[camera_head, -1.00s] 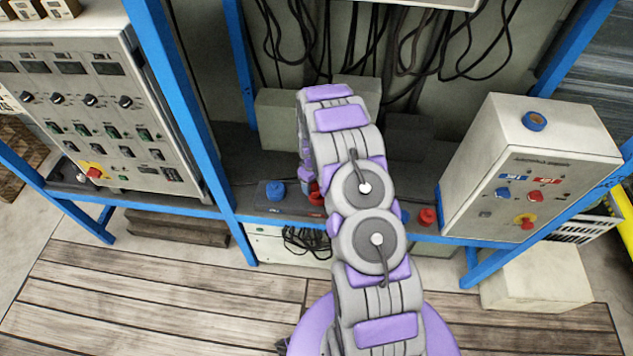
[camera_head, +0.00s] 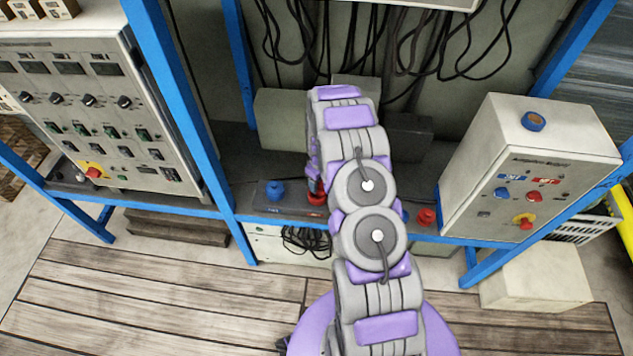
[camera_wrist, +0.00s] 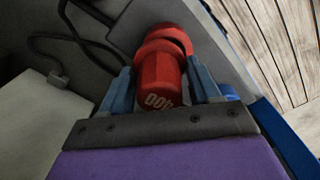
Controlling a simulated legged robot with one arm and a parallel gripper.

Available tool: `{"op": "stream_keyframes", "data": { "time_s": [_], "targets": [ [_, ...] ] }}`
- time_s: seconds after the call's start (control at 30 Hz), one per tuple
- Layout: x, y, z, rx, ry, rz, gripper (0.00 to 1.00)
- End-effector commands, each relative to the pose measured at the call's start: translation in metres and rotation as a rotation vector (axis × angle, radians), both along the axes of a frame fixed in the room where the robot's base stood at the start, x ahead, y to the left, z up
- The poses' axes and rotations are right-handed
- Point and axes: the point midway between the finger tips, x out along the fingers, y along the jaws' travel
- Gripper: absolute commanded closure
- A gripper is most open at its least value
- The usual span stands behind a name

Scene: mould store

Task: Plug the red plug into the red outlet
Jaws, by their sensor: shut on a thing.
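My gripper (camera_wrist: 160,90) is shut on the red plug (camera_wrist: 158,75), with one blue-grey finger on each side of its body, which is marked 400. Just beyond the plug in the wrist view is a red collar (camera_wrist: 165,38) on a grey surface, apparently the red outlet. The plug's far end meets or overlaps this collar; I cannot tell how deep it sits. In the head view the red outlet (camera_head: 317,198) shows on the low shelf, left of my arm, beside a blue fitting (camera_head: 275,190). My arm hides most of the gripper there.
Another red fitting (camera_head: 426,217) sits on the shelf right of my arm. A white control box (camera_head: 540,165) stands at the right, and a large control panel (camera_head: 95,110) at the left. Blue frame posts (camera_head: 180,120) flank the shelf. Black cables (camera_head: 430,40) hang behind.

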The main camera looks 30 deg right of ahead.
Motion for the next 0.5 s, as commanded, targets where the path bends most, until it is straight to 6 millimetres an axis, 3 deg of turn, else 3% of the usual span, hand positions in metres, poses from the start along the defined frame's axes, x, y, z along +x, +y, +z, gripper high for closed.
{"op": "stream_keyframes", "data": {
  "time_s": [0.5],
  "targets": [
    [0.001, 0.01, 0.003, -0.01, -0.003, -0.001, 0.74]
  ]
}}
